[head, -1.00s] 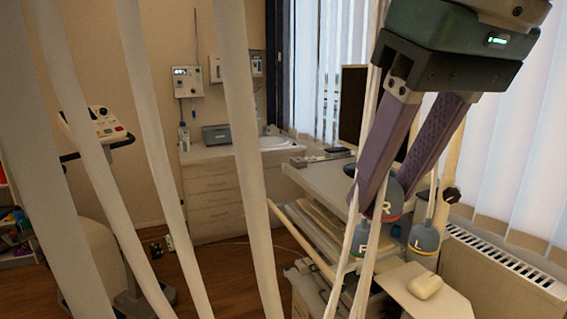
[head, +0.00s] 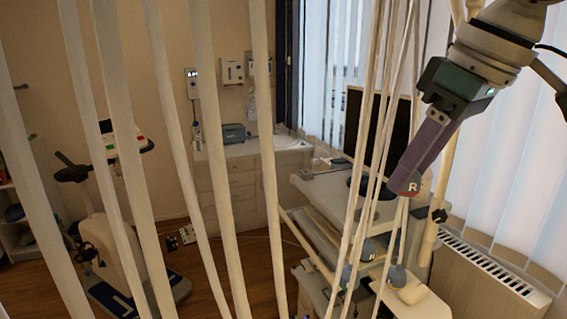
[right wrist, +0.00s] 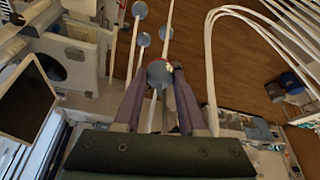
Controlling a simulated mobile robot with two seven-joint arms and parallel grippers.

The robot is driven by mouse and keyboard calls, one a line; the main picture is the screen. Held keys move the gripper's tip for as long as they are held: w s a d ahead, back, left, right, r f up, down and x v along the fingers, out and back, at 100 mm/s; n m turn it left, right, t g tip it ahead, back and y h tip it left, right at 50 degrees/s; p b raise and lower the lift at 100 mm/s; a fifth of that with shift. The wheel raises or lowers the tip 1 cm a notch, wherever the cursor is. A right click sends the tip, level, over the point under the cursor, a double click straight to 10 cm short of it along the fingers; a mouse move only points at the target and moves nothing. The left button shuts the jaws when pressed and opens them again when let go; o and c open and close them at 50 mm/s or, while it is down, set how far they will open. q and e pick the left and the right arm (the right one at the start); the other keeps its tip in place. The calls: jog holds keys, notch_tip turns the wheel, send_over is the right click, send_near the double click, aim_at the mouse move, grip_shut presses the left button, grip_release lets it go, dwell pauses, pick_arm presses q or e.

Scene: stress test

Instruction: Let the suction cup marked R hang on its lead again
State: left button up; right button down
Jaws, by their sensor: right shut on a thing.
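My right gripper (head: 408,185) comes in from the upper right of the head view. It is shut on the suction cup marked R (head: 411,188), a grey-blue cup with a red band, at its fingertips. In the right wrist view the same cup (right wrist: 160,73) sits between the two purple fingers (right wrist: 158,90). A white lead (head: 402,235) hangs near the held cup; whether it is this cup's own lead I cannot tell. Other cups hang lower on white leads, such as one left of centre (head: 370,251) and one to the right (head: 398,277). My left gripper is not in view.
Pale strands (head: 205,120) hang across the left of the head view. A dark monitor (head: 378,135) stands over a white cart (head: 320,190) behind the leads. A white radiator (head: 495,285) is at the lower right. Bare wooden floor (head: 210,265) shows at centre left.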

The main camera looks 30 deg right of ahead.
notch_tip(320, 180, up, 16)
jog(key=p, duration=0.9)
jog(key=shift+f, duration=0.2)
notch_tip(320, 180, down, 15)
jog(key=b, duration=0.9)
jog(key=shift+f, duration=0.55)
jog(key=shift+f+b, duration=0.1)
jog(key=shift+b, duration=0.2)
notch_tip(320, 180, down, 16)
jog(key=b, duration=0.8)
jog(key=shift+s, duration=0.1)
jog(key=shift+c, duration=2)
grip_release()
